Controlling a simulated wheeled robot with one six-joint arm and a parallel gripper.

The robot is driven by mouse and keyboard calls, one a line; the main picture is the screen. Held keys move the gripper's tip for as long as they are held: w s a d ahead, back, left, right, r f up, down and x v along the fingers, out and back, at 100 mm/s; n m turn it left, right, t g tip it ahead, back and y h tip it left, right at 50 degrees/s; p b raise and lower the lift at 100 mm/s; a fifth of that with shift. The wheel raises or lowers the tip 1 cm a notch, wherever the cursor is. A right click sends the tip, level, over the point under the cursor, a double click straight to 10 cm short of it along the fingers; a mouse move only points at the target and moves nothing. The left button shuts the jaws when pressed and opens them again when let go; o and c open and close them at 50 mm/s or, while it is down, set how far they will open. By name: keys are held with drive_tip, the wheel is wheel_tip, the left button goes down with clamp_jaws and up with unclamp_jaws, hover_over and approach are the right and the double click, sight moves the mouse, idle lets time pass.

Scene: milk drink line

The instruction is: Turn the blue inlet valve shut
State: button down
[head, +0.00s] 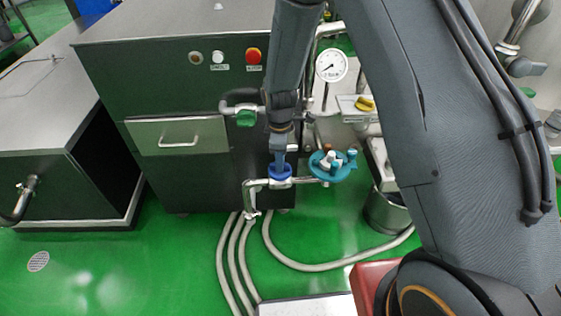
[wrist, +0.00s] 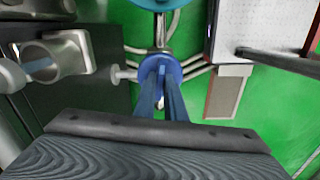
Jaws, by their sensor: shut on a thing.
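The blue inlet valve (head: 281,172) is a round blue handle on a steel pipe in front of the dark machine, right of centre-bottom of its front. It also shows in the wrist view as a blue disc (wrist: 174,70). My gripper (head: 280,163) reaches down onto it from above. In the wrist view its two blue fingers (wrist: 161,72) come together over the middle of the disc and are shut on the handle's centre part, which they mostly hide. How far the handle is turned cannot be told.
A teal wheel (head: 331,165) sits just right of the blue valve. A green valve (head: 245,119) and a gauge (head: 331,65) are above. A drawer (head: 178,135) is to the left. Several grey hoses (head: 240,262) run along the green floor. A bucket (head: 388,213) stands to the right.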

drive_tip(key=m, duration=1.2)
drive_tip(key=shift+p, duration=0.3)
drive_tip(key=shift+m, duration=2)
drive_tip(key=c, duration=1.8)
unclamp_jaws()
